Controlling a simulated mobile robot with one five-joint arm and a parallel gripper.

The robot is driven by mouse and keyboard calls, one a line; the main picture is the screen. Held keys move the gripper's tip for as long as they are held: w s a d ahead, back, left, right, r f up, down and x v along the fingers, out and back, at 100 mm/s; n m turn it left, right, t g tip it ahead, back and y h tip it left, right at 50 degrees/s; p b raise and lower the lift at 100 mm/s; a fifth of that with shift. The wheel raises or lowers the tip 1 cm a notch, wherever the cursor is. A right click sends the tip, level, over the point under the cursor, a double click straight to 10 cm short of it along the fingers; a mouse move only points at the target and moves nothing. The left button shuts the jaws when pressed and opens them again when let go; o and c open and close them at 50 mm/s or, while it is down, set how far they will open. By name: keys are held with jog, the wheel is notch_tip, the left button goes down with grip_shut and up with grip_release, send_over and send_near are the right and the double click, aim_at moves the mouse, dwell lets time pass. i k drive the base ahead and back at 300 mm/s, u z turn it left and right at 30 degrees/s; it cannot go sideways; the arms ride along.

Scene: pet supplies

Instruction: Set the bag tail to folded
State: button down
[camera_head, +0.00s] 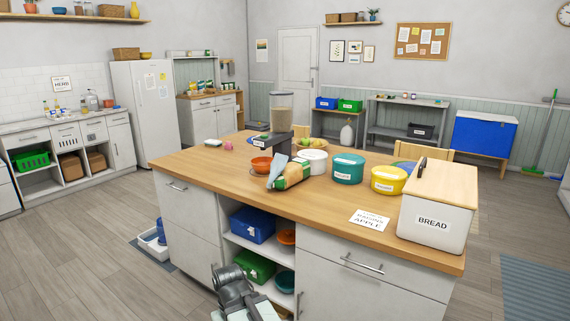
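A tan and green bag (294,175) lies on its side on the wooden top of the island, near the front edge. A pale blue-grey flap (277,168), which looks like its tail, stands out at the bag's left end. It looks extended rather than folded flat, but it is small in the view. My dark grey arm shows at the bottom, in front of the island's open shelves, with its end, my gripper (228,272), below the top and apart from the bag. The fingers cannot be made out.
An orange bowl (261,165) and a food dispenser (281,110) stand left of and behind the bag. A white bowl (313,162), teal tin (348,168), yellow tin (388,179) and bread box (437,210) stand to the right. The island's left top is mostly clear.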

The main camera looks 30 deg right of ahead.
aim_at(278, 165)
jog(key=u, duration=0.15)
jog(key=i, duration=0.85)
jog(key=u, duration=0.35)
jog(key=i, duration=1.15)
jog(key=z, duration=0.55)
jog(key=k, duration=0.85)
jog(key=z, duration=0.15)
jog(key=i, duration=0.9)
jog(key=u, duration=0.05)
